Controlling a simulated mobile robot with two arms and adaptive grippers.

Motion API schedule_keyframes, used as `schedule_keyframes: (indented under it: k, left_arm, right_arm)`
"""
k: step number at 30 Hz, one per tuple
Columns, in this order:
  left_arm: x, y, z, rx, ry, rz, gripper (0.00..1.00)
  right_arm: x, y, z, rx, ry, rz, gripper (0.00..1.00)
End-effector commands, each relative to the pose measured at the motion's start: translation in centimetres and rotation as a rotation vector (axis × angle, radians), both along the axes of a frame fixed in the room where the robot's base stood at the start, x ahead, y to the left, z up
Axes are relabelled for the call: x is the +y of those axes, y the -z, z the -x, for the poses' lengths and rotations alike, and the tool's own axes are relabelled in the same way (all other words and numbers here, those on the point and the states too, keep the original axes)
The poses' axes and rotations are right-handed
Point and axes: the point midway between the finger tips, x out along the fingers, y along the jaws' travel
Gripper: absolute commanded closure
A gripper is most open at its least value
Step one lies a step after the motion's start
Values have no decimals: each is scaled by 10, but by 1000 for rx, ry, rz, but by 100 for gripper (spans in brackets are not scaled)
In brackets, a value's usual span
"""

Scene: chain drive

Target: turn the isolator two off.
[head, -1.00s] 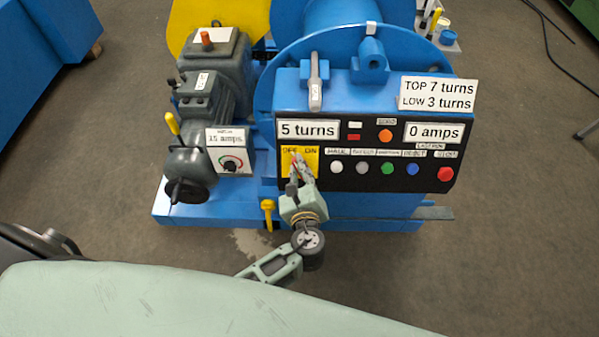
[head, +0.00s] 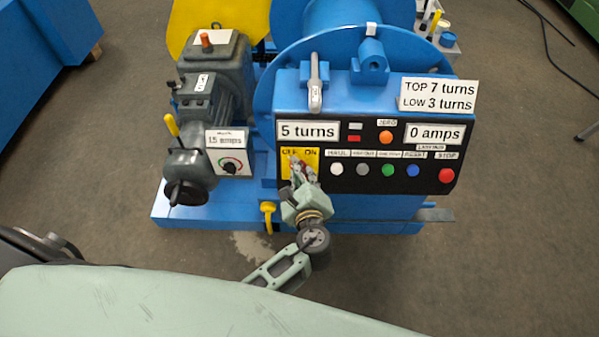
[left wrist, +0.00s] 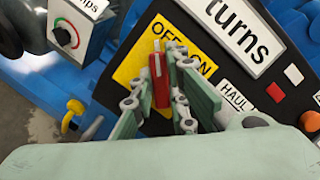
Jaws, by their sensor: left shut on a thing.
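The isolator is a yellow plate (head: 285,165) marked OFF and ON, at the left end of the black control panel. Its red handle (left wrist: 160,82) shows in the left wrist view, its tip toward the OFF end of the label. My left gripper (head: 299,166) is shut on this handle, one finger on each side. The gripper (left wrist: 164,75) also shows in the left wrist view. In the head view the fingers hide most of the handle. No number is readable on the isolator. My right gripper is not in view.
Several push buttons sit right of the isolator, ending in a red stop button (head: 445,175). A dial box (head: 229,153) and grey motor (head: 215,80) stand left. A yellow hook-shaped part (head: 267,216) is below the panel. A grey lever (head: 315,85) stands above it.

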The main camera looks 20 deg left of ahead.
Motion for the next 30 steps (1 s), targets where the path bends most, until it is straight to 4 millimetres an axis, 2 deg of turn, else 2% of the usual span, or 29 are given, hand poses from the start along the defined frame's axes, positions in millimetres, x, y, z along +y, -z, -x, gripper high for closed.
schedule_keyframes:
  k: [3,4,10,18,22,26,30]
  left_arm:
    - [0,1,1,1,-1,4,100]
    - [0,1,0,1,-1,4,83]
    - [0,1,0,0,-1,2,67]
    - [0,0,0,0,0,1,67]
    - [-4,-1,7,2,1,1,67]
    - [-13,-8,26,2,1,4,67]
    - [-26,-17,53,3,1,4,67]
  right_arm:
    - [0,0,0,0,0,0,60]
    - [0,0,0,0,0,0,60]
    - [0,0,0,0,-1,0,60]
    - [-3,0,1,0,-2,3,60]
    - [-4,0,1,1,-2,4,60]
    - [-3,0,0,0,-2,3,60]
    - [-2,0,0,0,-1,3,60]
